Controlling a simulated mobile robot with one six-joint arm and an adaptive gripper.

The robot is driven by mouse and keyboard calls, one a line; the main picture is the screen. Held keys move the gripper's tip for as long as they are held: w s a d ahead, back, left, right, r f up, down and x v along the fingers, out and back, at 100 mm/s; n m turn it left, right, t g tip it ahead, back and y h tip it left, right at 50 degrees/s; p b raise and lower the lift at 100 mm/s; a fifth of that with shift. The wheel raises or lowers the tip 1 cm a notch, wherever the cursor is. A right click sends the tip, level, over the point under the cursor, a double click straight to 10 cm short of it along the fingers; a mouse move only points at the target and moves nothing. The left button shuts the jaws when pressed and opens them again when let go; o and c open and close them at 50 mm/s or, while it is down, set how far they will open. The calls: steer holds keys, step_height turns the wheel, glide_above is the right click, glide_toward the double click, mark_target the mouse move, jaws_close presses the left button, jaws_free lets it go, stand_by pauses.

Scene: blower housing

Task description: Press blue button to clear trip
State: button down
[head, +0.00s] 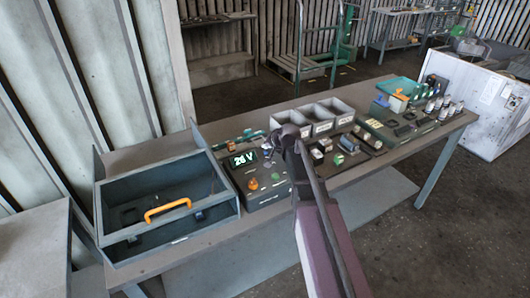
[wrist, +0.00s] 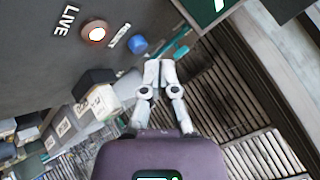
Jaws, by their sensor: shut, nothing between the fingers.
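The blue button (wrist: 138,45) is a round cap on the dark panel face (wrist: 60,20) in the wrist view. A small pale label lies beside it, between it and a lit round lamp (wrist: 95,33) near the word LIVE. My gripper (wrist: 159,68) is shut and empty, with its fingertips just below and right of the blue button in the picture. I cannot tell the gap in depth. In the head view my gripper (head: 282,136) is over the back right of the control box (head: 262,200), whose display (head: 242,159) reads 26 V.
An open grey tray (head: 120,243) with an orange handle (head: 168,209) stands left of the control box. Grey bins (head: 335,109) stand behind my gripper. Several small parts and dark units (head: 395,125) fill the bench's right side.

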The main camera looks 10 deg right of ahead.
mark_target(266, 152)
steer(key=shift+r+p, duration=2.45)
steer(key=shift+r, duration=0.05)
steer(key=s+f+g, duration=0.1)
steer(key=s, duration=0.3)
steer(key=s+a+f+n+g+h, duration=0.1)
steer(key=s, duration=0.4)
steer(key=s+f+n+g, duration=0.1)
steer(key=s+f+g, duration=0.1)
steer(key=s, duration=0.2)
steer(key=shift+s+a, duration=0.3)
steer(key=shift+s, duration=0.1)
steer(key=s+d+f+n+g+h, duration=0.1)
steer(key=s+g, duration=0.3)
steer(key=s, duration=1)
steer(key=shift+s+d+f+n+h, duration=0.2)
steer(key=shift+s+f+n+h, duration=0.3)
steer(key=shift+h, duration=0.4)
steer(key=shift+w+r, duration=0.1)
steer(key=shift+r, duration=0.05)
steer(key=shift+d, duration=0.3)
